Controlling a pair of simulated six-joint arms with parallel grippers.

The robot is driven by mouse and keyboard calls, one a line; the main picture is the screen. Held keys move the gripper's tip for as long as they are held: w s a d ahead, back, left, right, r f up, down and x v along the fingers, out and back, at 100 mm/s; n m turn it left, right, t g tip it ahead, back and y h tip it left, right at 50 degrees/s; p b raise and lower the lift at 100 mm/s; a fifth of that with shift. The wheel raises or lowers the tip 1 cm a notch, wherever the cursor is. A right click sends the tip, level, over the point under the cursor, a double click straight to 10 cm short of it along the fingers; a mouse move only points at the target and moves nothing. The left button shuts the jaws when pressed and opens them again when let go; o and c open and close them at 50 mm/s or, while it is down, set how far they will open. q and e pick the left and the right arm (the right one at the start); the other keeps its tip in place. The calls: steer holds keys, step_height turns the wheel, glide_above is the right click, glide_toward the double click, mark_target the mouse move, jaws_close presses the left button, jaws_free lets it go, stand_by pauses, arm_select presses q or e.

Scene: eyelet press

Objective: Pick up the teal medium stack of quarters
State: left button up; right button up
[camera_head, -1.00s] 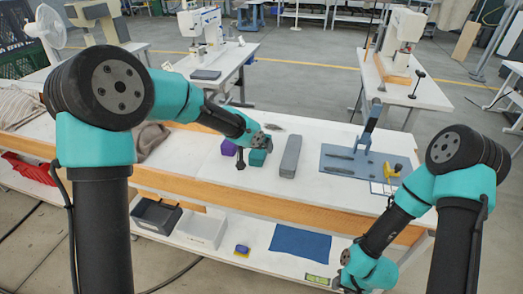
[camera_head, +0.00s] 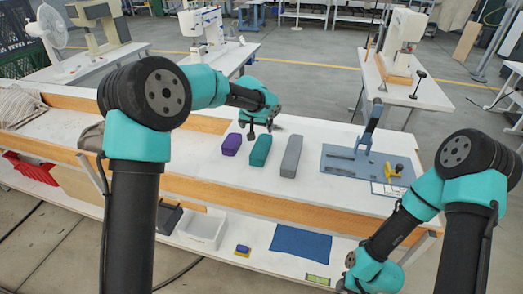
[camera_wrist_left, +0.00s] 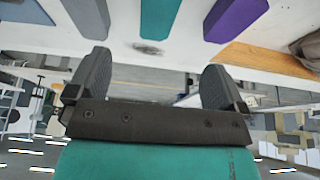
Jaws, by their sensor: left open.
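The teal medium stack (camera_head: 260,152) is a long block lying on the white table between a purple stack (camera_head: 231,144) and a grey stack (camera_head: 291,157). My left gripper (camera_head: 262,131) is open and empty, just beyond the far end of the teal stack. In the left wrist view, the teal stack (camera_wrist_left: 159,18) shows at the top, ahead of the gap between the open fingers (camera_wrist_left: 154,72) and apart from them. The purple stack (camera_wrist_left: 236,14) and grey stack (camera_wrist_left: 87,17) lie on either side. My right arm reaches down at the lower right; its gripper is out of view.
A blue mat (camera_head: 337,170) with a press (camera_head: 368,130) and a yellow-handled tool (camera_head: 393,170) lies to the right. A wooden rail (camera_head: 290,209) runs along the front edge. Bins (camera_head: 203,232) and a blue cloth (camera_head: 300,242) are on the lower shelf.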

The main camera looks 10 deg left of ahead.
arm_select(q)
glide_toward(261, 145)
steer(key=x, duration=0.5)
steer(key=shift+s+f, duration=0.1)
steer(key=shift+f, duration=0.1)
steer(key=shift+f, duration=0.1)
steer(key=shift+x, duration=2.5)
steer(key=shift+d, duration=0.1)
steer(key=shift+c, duration=0.3)
steer(key=c, duration=1.1)
